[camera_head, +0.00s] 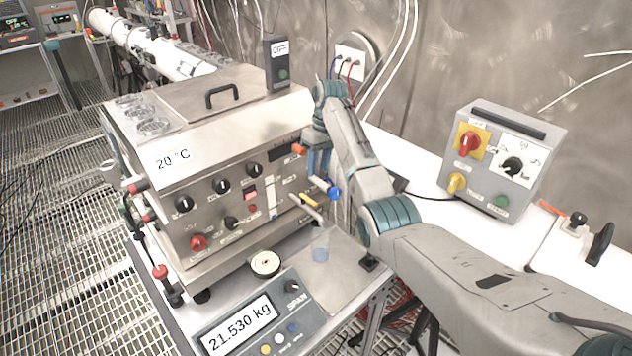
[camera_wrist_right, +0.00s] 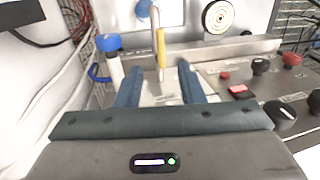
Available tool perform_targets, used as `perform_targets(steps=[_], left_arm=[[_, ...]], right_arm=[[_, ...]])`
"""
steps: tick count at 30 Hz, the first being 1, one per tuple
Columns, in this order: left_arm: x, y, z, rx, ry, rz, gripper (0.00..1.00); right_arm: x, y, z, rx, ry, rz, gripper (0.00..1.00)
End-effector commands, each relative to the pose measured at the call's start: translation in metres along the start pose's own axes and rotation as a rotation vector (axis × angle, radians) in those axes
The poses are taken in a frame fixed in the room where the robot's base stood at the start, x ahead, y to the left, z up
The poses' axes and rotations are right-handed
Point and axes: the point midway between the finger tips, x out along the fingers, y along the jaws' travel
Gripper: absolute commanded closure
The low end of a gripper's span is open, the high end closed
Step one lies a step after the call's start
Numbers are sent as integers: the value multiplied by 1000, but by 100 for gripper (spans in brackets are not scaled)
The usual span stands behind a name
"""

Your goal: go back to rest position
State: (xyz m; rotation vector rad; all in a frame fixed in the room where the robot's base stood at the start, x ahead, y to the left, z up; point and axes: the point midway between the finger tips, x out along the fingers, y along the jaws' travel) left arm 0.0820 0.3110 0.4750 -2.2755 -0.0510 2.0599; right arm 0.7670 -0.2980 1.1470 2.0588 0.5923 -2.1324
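My right arm reaches in from the right in the head view. Its gripper (camera_head: 317,163) points down at the right front of the steel bath unit (camera_head: 225,165), close to a valve with a blue knob (camera_head: 334,193). In the right wrist view the two blue fingers of the gripper (camera_wrist_right: 158,80) are apart, with nothing clasped between them. A yellow-ended rod (camera_wrist_right: 161,52) and the blue knob (camera_wrist_right: 143,8) show beyond the fingertips. A small beaker with bluish liquid (camera_head: 320,246) stands below on the scale. My left gripper is not in view.
The scale display (camera_head: 240,325) reads 21.530 kg, and a round white dial (camera_head: 265,263) lies near it. A grey control box (camera_head: 502,160) with a red switch stands on the white bench to the right. Cables hang on the wall behind. Grating floor lies open at left.

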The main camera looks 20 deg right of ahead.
Motion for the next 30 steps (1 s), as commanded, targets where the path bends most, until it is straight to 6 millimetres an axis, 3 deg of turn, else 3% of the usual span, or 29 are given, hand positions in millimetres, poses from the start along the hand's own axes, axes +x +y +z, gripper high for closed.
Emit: perform_targets(steps=[6, 20, 23, 30], left_arm=[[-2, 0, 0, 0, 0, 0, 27], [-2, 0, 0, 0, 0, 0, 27], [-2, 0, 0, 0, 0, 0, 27], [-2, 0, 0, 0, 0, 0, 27]], right_arm=[[-10, 0, 0, 0, -1, 0, 65], [-2, 1, 2, 4, 0, 5, 65], [21, 2, 11, 17, 3, 22, 65], [108, 1, 57, 66, 33, 99, 65]])
